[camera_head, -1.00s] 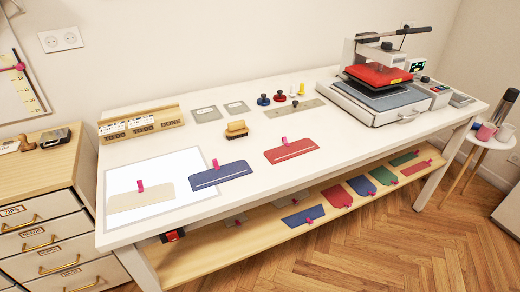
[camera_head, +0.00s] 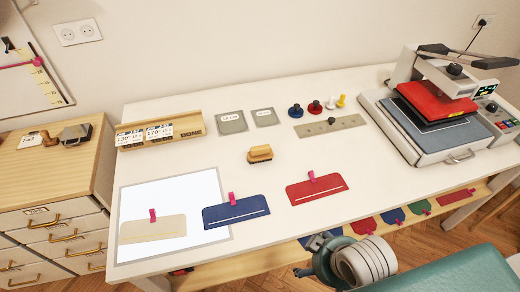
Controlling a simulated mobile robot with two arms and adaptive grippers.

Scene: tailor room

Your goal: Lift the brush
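The brush (camera_head: 260,154) is a small block with a tan wooden top and darker bristles below. It lies on the white table (camera_head: 330,155), in front of the two grey labelled plates. Nothing touches it. Part of my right arm, with pale rings and a dark end (camera_head: 325,262), shows low at the table's front edge, well apart from the brush. I cannot make out its gripper fingers clearly. My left gripper is not in view.
A heat press (camera_head: 430,115) stands at the right. A card holder (camera_head: 160,130) is at the back left. Red (camera_head: 316,188) and blue (camera_head: 236,211) pocket pieces lie in front of the brush. A metal strip (camera_head: 330,125) lies behind it, to the right. Table around the brush is clear.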

